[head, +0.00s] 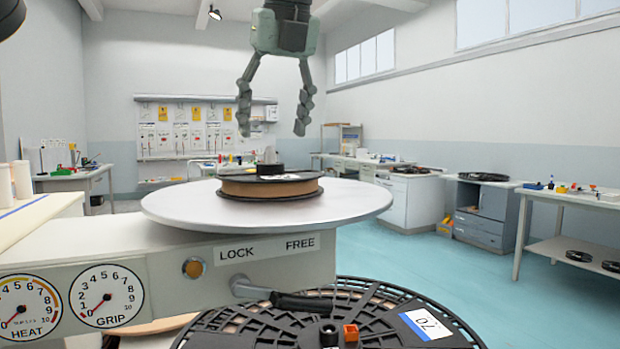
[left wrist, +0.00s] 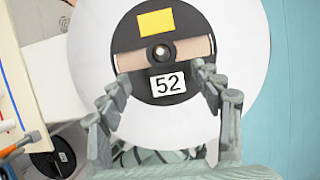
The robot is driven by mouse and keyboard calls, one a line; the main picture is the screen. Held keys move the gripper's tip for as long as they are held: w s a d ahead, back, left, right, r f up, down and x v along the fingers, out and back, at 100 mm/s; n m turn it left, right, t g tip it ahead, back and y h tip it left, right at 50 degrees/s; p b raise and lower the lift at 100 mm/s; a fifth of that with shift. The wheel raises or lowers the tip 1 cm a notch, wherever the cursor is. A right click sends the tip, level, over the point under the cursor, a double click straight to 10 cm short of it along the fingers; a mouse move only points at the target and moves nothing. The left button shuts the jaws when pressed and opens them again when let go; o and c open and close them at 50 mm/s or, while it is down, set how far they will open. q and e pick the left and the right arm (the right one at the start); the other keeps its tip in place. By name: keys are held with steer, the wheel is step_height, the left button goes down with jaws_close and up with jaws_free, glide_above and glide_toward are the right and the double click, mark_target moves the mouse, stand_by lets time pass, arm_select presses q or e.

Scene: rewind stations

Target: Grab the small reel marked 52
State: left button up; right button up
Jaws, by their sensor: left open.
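The small reel marked 52 (head: 268,186) lies flat on a round pale turntable (head: 170,205) in the head view. It has black flanges and a tan winding. In the left wrist view the reel (left wrist: 162,30) shows its white 52 label and a yellow patch, with a hub knob at its centre. My left gripper (head: 273,130) is open and empty, pointing down above the reel with a clear gap. In the left wrist view its fingers (left wrist: 165,88) spread to either side of the 52 label. My right gripper is not in view.
A large black reel (head: 390,320) with a white label lies low in front of the turntable. The machine housing (head: 160,275) carries a lever (head: 290,300), LOCK and FREE marks and two dials (head: 107,296). Benches (head: 570,205) stand farther back; blue floor is open at right.

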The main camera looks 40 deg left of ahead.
mark_target(271, 156)
arm_select(q)
steer(key=shift+w, duration=0.25)
steer(key=shift+f, duration=0.2)
steer(key=x, duration=0.4)
steer(key=shift+a, duration=0.15)
steer(key=shift+x, duration=1.45)
steer(key=shift+a, duration=0.1)
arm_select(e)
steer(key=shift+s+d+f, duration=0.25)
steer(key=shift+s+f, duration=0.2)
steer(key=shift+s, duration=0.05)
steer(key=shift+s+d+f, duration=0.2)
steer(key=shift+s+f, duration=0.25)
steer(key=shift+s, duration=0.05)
arm_select(q)
steer(key=shift+c, duration=0.4)
steer(key=shift+w+r, duration=0.1)
jaws_close()
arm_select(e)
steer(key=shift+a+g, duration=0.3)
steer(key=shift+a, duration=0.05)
